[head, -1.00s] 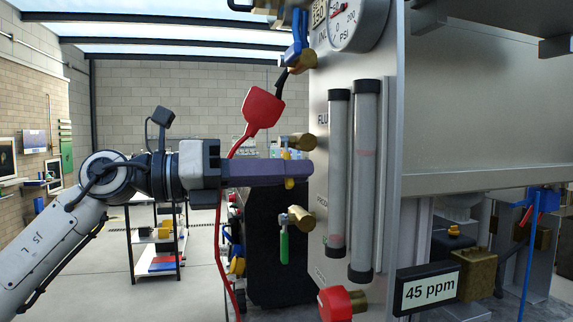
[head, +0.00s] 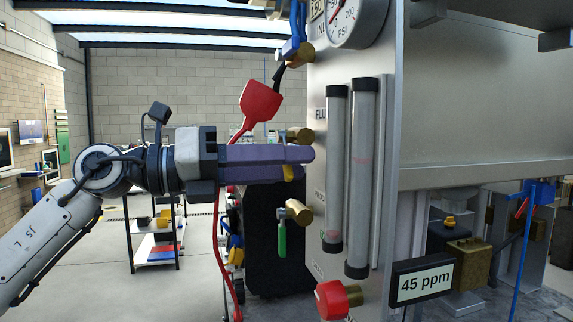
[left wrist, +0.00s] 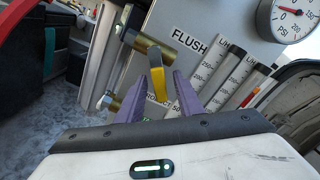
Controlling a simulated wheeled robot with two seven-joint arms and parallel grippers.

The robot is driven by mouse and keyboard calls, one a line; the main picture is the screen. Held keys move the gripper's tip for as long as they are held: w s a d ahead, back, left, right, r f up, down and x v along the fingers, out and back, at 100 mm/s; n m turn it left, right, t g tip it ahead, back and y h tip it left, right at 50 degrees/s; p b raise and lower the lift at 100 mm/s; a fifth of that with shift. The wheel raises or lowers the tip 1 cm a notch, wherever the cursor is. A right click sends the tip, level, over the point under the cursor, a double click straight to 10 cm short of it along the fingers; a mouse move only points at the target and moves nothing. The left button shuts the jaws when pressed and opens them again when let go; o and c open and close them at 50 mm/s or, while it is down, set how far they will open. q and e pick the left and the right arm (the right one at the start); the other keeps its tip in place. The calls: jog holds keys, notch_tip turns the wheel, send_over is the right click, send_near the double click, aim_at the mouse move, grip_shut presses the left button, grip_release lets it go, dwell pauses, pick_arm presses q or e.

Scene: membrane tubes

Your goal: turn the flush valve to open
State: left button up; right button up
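The flush valve is a brass stub (left wrist: 150,42) beside the "FLUSH" label, with a yellow lever (left wrist: 156,78), in the left wrist view. My left gripper (left wrist: 157,85) has its two purple fingers apart, one on each side of the lever. Narrow gaps show beside the lever, so contact is not clear. In the head view, the left gripper (head: 308,162) reaches the panel from the left. Its fingers hide most of the yellow lever (head: 289,174); the brass stub (head: 299,135) shows just above them. My right gripper is not in view.
A brass valve with a green handle (head: 282,238) hangs just below. A red knob (head: 332,300) sits lower. Two clear flow tubes (head: 362,180) stand right of the valves. A red tag (head: 260,101) and red hose are close above and behind the gripper.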

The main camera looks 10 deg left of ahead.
pick_arm(q)
jog(key=b+v, duration=0.2)
jog(key=v, duration=0.8)
jog(key=shift+b, duration=0.4)
jog(key=shift+a, duration=0.15)
